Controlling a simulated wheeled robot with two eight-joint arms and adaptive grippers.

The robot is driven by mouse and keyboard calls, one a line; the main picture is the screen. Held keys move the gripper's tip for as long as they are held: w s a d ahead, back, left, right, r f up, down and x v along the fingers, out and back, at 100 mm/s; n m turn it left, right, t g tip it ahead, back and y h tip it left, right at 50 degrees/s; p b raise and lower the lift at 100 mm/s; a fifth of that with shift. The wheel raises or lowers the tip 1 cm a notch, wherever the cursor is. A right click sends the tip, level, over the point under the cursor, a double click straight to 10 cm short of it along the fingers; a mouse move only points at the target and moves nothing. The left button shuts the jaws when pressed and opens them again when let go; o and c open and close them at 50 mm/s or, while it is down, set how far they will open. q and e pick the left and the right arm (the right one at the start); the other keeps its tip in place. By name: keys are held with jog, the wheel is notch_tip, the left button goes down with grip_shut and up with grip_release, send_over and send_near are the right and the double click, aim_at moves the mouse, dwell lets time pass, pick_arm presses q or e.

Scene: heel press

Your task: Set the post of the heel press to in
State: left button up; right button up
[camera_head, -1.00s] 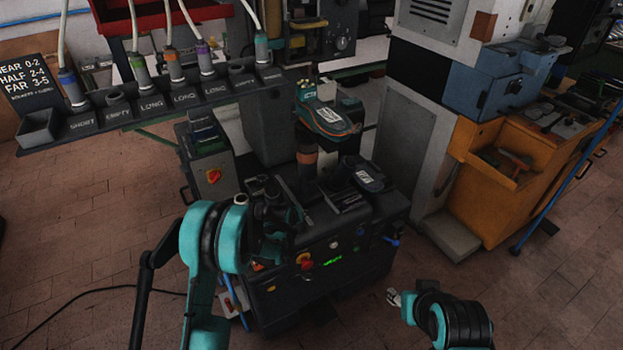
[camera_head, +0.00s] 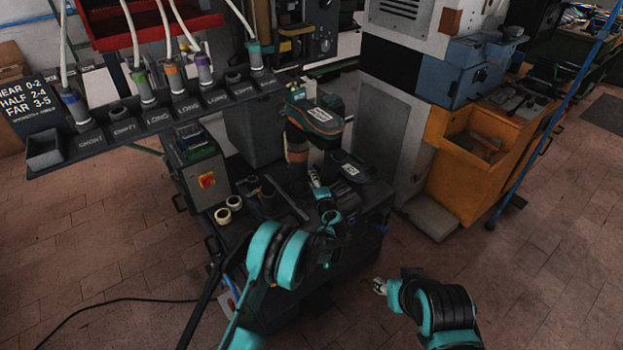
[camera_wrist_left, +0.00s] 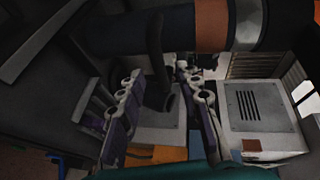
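The heel press (camera_head: 345,205) stands at the centre in the head view. Its post (camera_head: 296,152), dark with an orange band, rises under a teal and orange shoe (camera_head: 316,118). The post crosses the top of the left wrist view (camera_wrist_left: 210,24). My left gripper (camera_head: 316,178) is just right of the post, above the press top. In the left wrist view its fingers (camera_wrist_left: 160,74) are spread apart, with a black lever-like rod (camera_wrist_left: 155,50) showing between them; contact cannot be told. My right gripper (camera_head: 379,286) is low, in front of the press; its finger opening is unclear.
A rack (camera_head: 157,140) with several hose-fed tools and slot labels is at the left. An orange cabinet (camera_head: 455,165) is at the right.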

pick_arm(q)
jog(key=shift+x, duration=1.7)
jog(key=shift+s, duration=0.1)
grip_shut()
jog(key=shift+a+b, duration=0.1)
jog(key=shift+b, duration=0.2)
